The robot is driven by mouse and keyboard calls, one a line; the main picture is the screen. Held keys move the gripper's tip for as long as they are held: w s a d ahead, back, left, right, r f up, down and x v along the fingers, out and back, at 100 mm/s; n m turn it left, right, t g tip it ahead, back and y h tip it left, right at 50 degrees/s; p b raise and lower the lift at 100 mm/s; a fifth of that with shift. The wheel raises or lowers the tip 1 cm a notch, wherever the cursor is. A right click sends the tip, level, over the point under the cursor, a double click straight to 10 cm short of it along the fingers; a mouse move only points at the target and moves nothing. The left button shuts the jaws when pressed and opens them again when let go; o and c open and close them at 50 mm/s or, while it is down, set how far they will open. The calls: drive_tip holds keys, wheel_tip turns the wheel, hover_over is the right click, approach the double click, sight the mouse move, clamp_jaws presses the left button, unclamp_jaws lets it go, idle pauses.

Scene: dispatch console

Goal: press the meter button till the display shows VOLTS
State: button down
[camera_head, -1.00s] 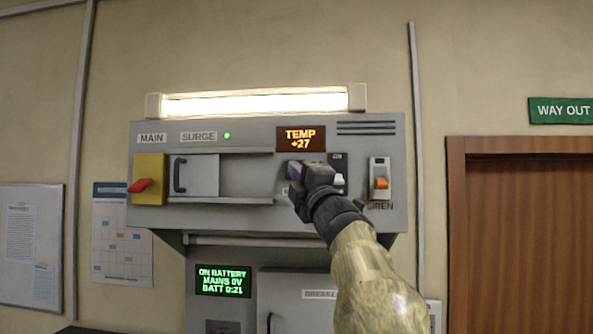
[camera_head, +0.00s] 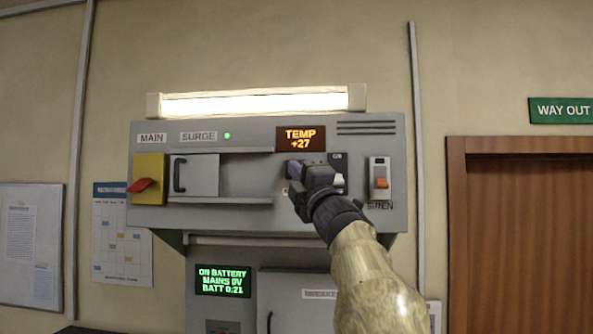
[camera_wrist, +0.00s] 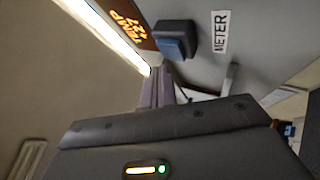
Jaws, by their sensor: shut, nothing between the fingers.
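The meter display (camera_head: 301,139) on the grey console reads TEMP +27 in orange; its edge also shows in the wrist view (camera_wrist: 128,24). The blue meter button (camera_wrist: 170,47) sits in a dark housing beside the METER label (camera_wrist: 220,32) in the wrist view. In the head view my gripper hides the button. My gripper (camera_head: 294,170) is in front of the panel just below the display. Its fingers (camera_wrist: 160,90) are shut and empty, with their tips close to the button. I cannot tell whether they touch it.
A red switch handle (camera_head: 144,186) on a yellow plate is at the console's left, beside a sliding cover (camera_head: 195,175). The orange SIREN switch (camera_head: 381,183) is close on my gripper's right. A lower green screen (camera_head: 223,281) reads ON BATTERY, MAINS 0V, BATT 0:21.

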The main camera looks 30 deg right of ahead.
drive_tip(key=shift+w+d, duration=0.1)
drive_tip(key=shift+w, duration=0.05)
drive_tip(key=shift+w+d, duration=0.15)
drive_tip(key=shift+w, duration=0.15)
drive_tip(key=shift+w+d, duration=0.2)
drive_tip(key=shift+w, duration=0.05)
idle(1.3)
drive_tip(key=shift+s+a+b, duration=0.3)
drive_tip(key=shift+s+a, duration=0.1)
drive_tip(key=shift+s, duration=0.2)
idle(0.3)
drive_tip(key=s+a+b, duration=0.1)
drive_tip(key=s, duration=0.1)
drive_tip(key=s+a+b, duration=0.1)
drive_tip(key=s+a, duration=0.1)
drive_tip(key=shift+s, duration=0.1)
idle(0.3)
